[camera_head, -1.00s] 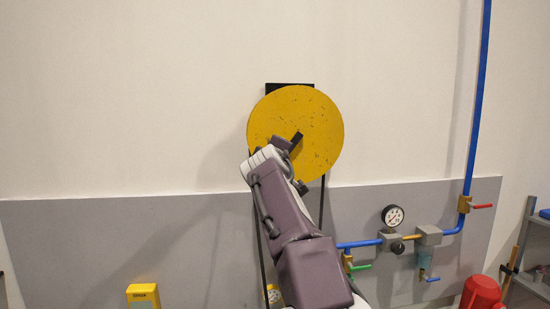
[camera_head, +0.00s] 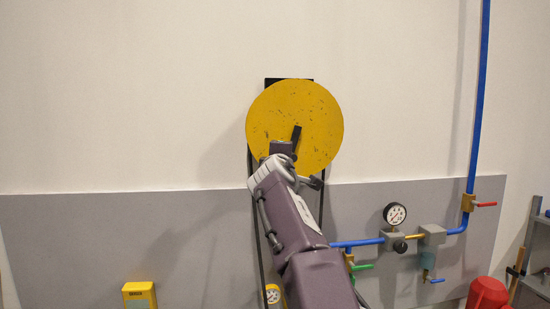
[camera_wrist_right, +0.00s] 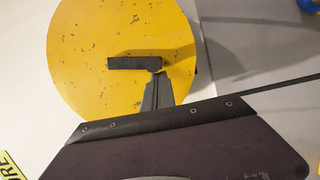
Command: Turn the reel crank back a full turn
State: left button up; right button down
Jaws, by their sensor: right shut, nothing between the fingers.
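The reel is a round yellow disc (camera_head: 315,112) on the wall, with dark specks. Its crank is a short black bar (camera_head: 296,134), standing nearly upright in the head view; it also shows in the right wrist view (camera_wrist_right: 133,63), lying sideways across the disc. My right gripper (camera_head: 283,148) is in front of the disc's lower part, beside the crank's lower end. In the right wrist view its shut fingers (camera_wrist_right: 157,88) reach up close to one end of the bar. I cannot tell whether they touch it. Nothing is held. My left gripper is out of view.
A black mount (camera_head: 288,80) shows behind the reel, and dark straps hang below it. At the right are blue pipes (camera_head: 478,100), a gauge (camera_head: 395,214) and a red object (camera_head: 487,294). A yellow box (camera_head: 139,295) is at lower left. The upper left wall is bare.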

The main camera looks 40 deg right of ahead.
jog(key=shift+s+d+f+n+t+h+b, duration=0.15)
jog(key=shift+s+d+f+n+b, duration=0.25)
jog(key=shift+n, duration=0.3)
jog(key=shift+s+d+f+n+t+h+b, duration=0.1)
jog(key=shift+d+n+t+h+b, duration=0.1)
jog(key=shift+d+n, duration=0.4)
jog(key=shift+a, duration=0.15)
